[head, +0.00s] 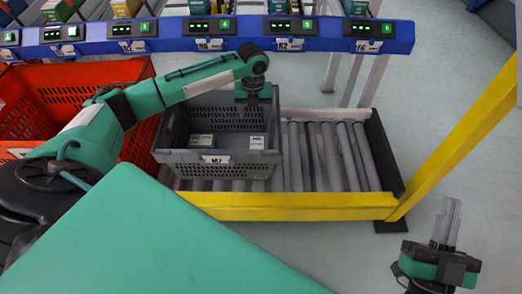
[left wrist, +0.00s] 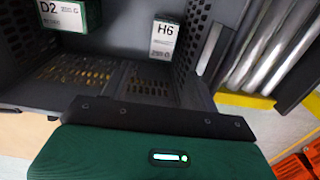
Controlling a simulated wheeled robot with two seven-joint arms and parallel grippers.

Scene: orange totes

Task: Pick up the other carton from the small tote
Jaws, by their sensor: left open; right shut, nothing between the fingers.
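The small grey tote (head: 220,160) stands on the roller conveyor. Inside it are a green carton (head: 202,141) and a white-labelled carton (head: 257,142). In the left wrist view the green carton reads D2 (left wrist: 68,14) and the other reads H6 (left wrist: 164,42); they stand apart, near the walls. My left gripper (head: 253,97) hangs over the far right part of the tote, above and apart from the cartons; it is open and empty. Its fingertips are hard to make out in the left wrist view. My right gripper (head: 447,225) is shut and empty, at lower right, away from the tote.
A red-orange tote (head: 85,85) stands left of the small tote. Bare rollers (head: 335,155) lie to its right, behind a yellow rail (head: 300,207). A yellow post (head: 460,130) rises at right. A blue shelf rail (head: 175,45) with displays runs along the back.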

